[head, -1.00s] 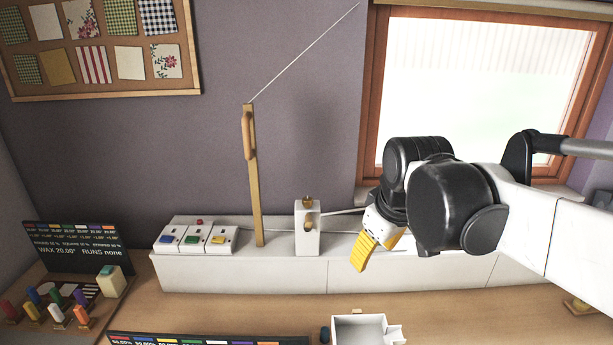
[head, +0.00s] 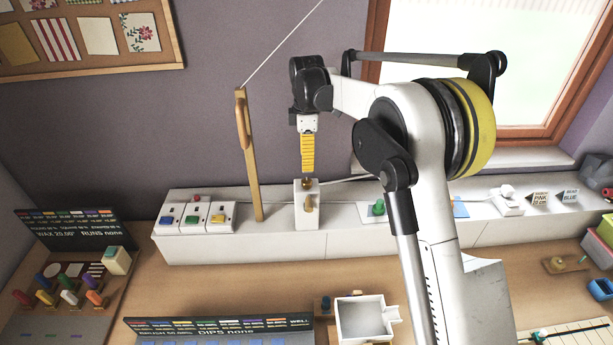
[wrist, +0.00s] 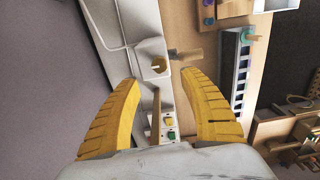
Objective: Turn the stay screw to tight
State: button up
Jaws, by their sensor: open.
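A small brass knob (head: 307,184), which looks like the stay screw, sits on top of a white block (head: 306,212) on the back ledge. A wooden peg (head: 309,203) sticks out of the block's front. My gripper (head: 307,172) points down just above the knob, its yellow fingers seen edge-on. In the wrist view my gripper (wrist: 160,79) is open and empty, its fingers spread wide. There the brass knob (wrist: 158,65) lies slightly beyond the fingertips, roughly centred between them. I cannot make out any mark for tight or loose.
A tall wooden post (head: 252,160) with a cord from its top stands just left of the block. Switch boxes (head: 198,215) sit farther left. A green knob (head: 378,208) is on the ledge to the right. A white open box (head: 364,318) stands on the table in front.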

aim_at(307, 181)
notch_tip(307, 181, down, 9)
jog(key=shift+r, duration=0.1)
dwell(0.3)
grip_shut()
